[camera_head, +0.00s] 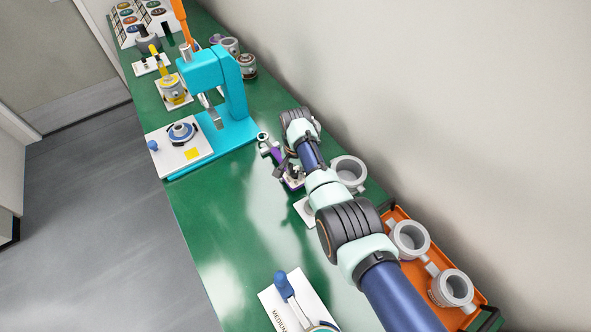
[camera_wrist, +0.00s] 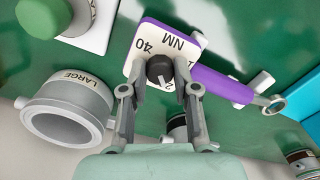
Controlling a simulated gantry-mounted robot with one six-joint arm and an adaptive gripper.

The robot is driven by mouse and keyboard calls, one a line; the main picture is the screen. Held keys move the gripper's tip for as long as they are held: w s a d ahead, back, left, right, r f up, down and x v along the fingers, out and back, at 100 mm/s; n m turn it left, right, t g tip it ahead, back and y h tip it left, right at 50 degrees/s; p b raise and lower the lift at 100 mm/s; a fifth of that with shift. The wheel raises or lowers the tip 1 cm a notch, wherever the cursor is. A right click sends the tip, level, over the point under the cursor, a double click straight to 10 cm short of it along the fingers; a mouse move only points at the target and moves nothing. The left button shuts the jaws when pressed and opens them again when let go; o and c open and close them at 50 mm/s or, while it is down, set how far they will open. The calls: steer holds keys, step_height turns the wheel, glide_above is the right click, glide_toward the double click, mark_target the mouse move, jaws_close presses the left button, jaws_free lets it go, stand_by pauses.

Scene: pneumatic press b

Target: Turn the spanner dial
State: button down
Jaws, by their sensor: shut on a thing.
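The spanner has a purple handle (camera_wrist: 222,86) with a grey ring end (camera_wrist: 272,104) pointing right in the wrist view. Its purple-edged white scale plate (camera_wrist: 177,42) shows "NM" and "40"; another number is partly covered. The dark round dial (camera_wrist: 160,67) with a pale pointer sits on this plate. My gripper (camera_wrist: 160,80) is shut on the dial, one finger on either side. In the head view my gripper (camera_head: 292,172) is partly hidden by my wrist, and the purple spanner (camera_head: 277,156) lies just beyond it.
A grey cup marked "LARGE" (camera_wrist: 85,104) is left of my gripper in the wrist view. The cyan press (camera_head: 235,90) stands beyond the spanner on the green bench (camera_head: 225,215). An orange tray (camera_head: 466,322) with grey cups is at right. The bench's front left is mostly clear.

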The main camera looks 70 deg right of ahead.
mark_target(295, 173)
steer(key=shift+m, duration=0.3)
steer(key=c, duration=0.9)
jaws_free()
steer(key=shift+o, duration=0.2)
step_height(295, 173, up, 12)
